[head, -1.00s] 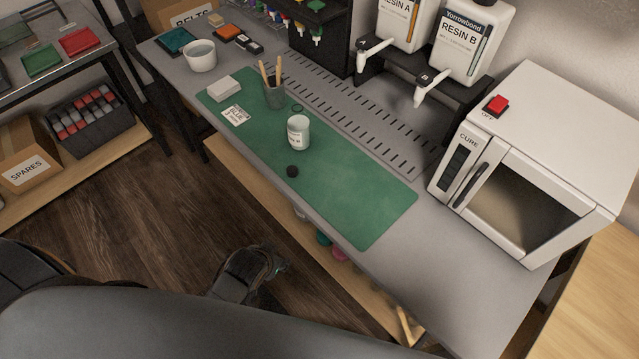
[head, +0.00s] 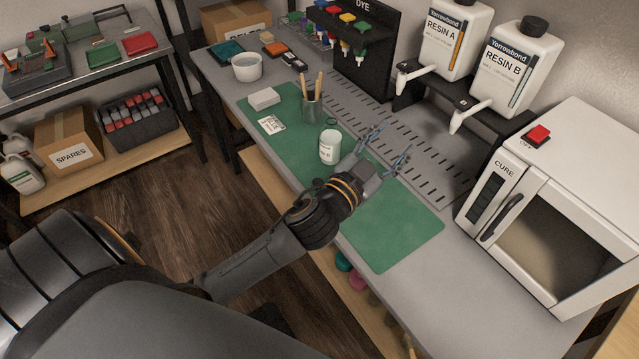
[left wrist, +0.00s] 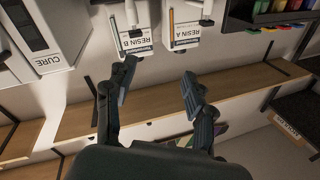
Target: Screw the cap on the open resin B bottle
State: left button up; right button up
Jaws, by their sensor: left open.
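A small pale bottle (head: 330,147) with a label stands upright on the green mat (head: 400,230). Its label is too small to read. The small black cap that lay on the mat near it is out of sight now, with my arm across that area. My left gripper (head: 385,149) is open and empty, above the mat just right of the bottle and apart from it. In the left wrist view the left gripper (left wrist: 160,72) shows spread fingers with nothing between them. My right gripper is not in view.
The large Resin A (head: 448,40) and Resin B (head: 510,70) dispensers stand behind the mat. A cup of sticks (head: 312,108) and a white block (head: 264,98) are left of the bottle. The cure oven (head: 545,200) is at right. The mat's near right part is clear.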

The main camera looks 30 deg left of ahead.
pick_arm(q)
jog(key=d+r+m+g+h, duration=0.1)
jog(key=d+r+m+h, duration=0.75)
jog(key=m+h, duration=0.2)
jog(key=s+d+f+m+g+h, duration=0.35)
jog(key=d+m+g, duration=0.35)
jog(key=m+g, duration=0.45)
jog(key=w+a+f+m+g+y, duration=0.1)
jog(key=a+f+g+y, duration=0.4)
jog(key=a+f+y, duration=0.35)
jog(key=w+a+f+n+g+y, duration=0.1)
jog(key=a+n+y, duration=0.2)
jog(key=a, duration=1.9)
jog(key=y, duration=0.5)
jog(key=shift+w+f+n, duration=0.2)
jog(key=shift+w+n, duration=0.15)
jog(key=shift+n, duration=0.05)
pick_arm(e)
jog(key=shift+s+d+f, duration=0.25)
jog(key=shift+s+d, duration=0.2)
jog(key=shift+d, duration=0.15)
pick_arm(q)
jog(key=shift+d+f, duration=0.1)
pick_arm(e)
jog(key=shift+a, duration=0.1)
